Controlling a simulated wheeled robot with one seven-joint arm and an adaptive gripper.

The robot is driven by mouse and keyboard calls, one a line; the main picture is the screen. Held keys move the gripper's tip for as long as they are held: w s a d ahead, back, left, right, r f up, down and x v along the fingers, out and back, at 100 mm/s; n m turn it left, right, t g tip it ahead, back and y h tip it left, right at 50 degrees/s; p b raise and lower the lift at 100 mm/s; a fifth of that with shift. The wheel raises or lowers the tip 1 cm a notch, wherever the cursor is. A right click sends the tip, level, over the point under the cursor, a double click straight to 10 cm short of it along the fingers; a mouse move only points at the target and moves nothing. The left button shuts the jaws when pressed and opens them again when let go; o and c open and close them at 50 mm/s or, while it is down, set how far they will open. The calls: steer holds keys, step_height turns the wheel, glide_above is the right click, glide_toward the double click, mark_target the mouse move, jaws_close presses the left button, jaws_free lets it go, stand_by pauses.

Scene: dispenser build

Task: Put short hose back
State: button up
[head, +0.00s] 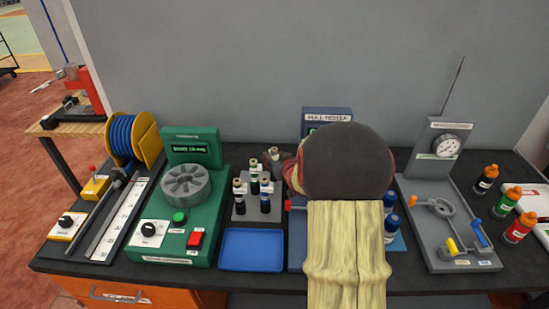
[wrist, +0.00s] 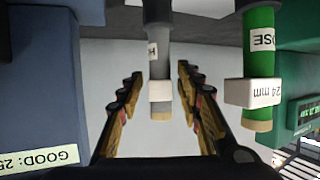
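In the head view a small grey rack (head: 242,212) holds several short upright hose pieces with white labels and cream ends. A grey hose piece (head: 274,152) stands at its back right, next to my gripper (head: 272,160). The wrist view appears upside down. There the same grey hose piece (wrist: 160,70) shows between my gripper's fingers (wrist: 160,80), with a gap on each side. The fingers are open. A green hose piece (wrist: 262,50), labelled 24 mm, stands beside it, outside the fingers. I cannot tell which piece is the short hose.
A green machine (head: 207,215) stands left of the rack. A blue tray (head: 252,250) lies empty in front. A blue pull tester (head: 327,113) stands behind my arm, which hides much of it. A grey gauge station (head: 450,225) and several bottles (head: 519,228) stand to the right.

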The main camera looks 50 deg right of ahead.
steer(key=shift+r, duration=0.1)
steer(key=shift+s+r, duration=0.15)
steer(key=p+v, duration=0.4)
steer(key=v, duration=0.7)
steer(key=a+r+n+g+y, duration=0.1)
steer(key=a+r+g, duration=0.1)
steer(key=a+r, duration=0.5)
steer(key=a+r+n+g+y, duration=0.1)
steer(key=a+r, duration=0.2)
steer(key=a, duration=0.9)
steer(key=s+a+r+n+g+y, duration=0.1)
steer(key=s+a+n+y, duration=0.1)
steer(key=s+a, duration=0.4)
steer(key=s+a+r+n+g+y, duration=0.1)
steer(key=s+a, duration=0.5)
steer(key=a, duration=0.7)
steer(key=shift+s+a+n+g+y, duration=0.3)
steer(key=shift+n+g+y, duration=0.1)
steer(key=shift+g+y, duration=0.25)
